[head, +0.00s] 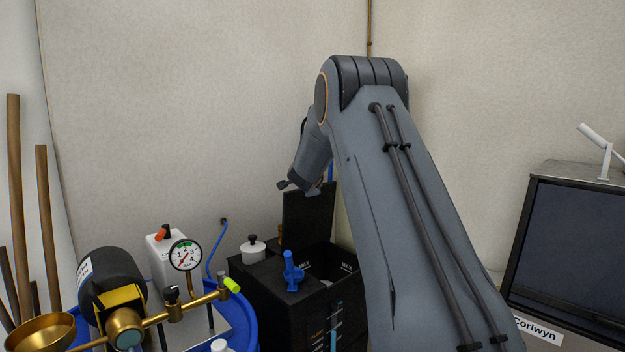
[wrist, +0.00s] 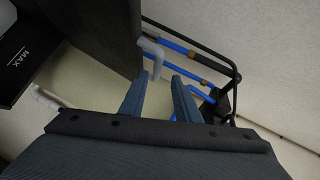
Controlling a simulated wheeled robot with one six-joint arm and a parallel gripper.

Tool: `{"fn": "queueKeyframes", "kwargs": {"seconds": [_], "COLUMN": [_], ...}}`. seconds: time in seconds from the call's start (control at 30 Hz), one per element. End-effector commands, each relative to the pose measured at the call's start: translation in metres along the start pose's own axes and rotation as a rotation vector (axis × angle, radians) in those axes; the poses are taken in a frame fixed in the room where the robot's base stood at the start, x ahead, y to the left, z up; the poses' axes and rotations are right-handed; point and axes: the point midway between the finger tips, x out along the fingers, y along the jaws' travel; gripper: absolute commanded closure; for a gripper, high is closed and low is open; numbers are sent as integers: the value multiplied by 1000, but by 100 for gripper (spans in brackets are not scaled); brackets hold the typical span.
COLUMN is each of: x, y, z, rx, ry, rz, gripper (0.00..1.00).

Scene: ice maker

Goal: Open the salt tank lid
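The salt tank (head: 262,300) is a black box with MAX marks inside, in the lower middle of the head view. Its dark lid (head: 308,218) stands upright at the back, and the right part of the tank is open from above. In the wrist view the lid (wrist: 95,35) is a dark panel at the upper left, with the tank's MAX mark (wrist: 20,58) beyond it. In the head view the fingers are mostly hidden.
A pressure gauge (head: 186,254) and brass pipework stand left. Blue pipes (wrist: 185,48) and a black frame (wrist: 236,78) are close to my gripper, near the wall.

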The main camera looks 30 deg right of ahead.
Motion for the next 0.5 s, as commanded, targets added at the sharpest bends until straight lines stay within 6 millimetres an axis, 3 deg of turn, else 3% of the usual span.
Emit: {"fn": "queueKeyframes", "kwargs": {"seconds": [0.3,0.5], "x": [-42,-52], "y": [-1,-1], "z": [0,-1], "rx": [0,0], "ry": [0,1], "rz": [-3,-2], "gripper": [71,71]}}
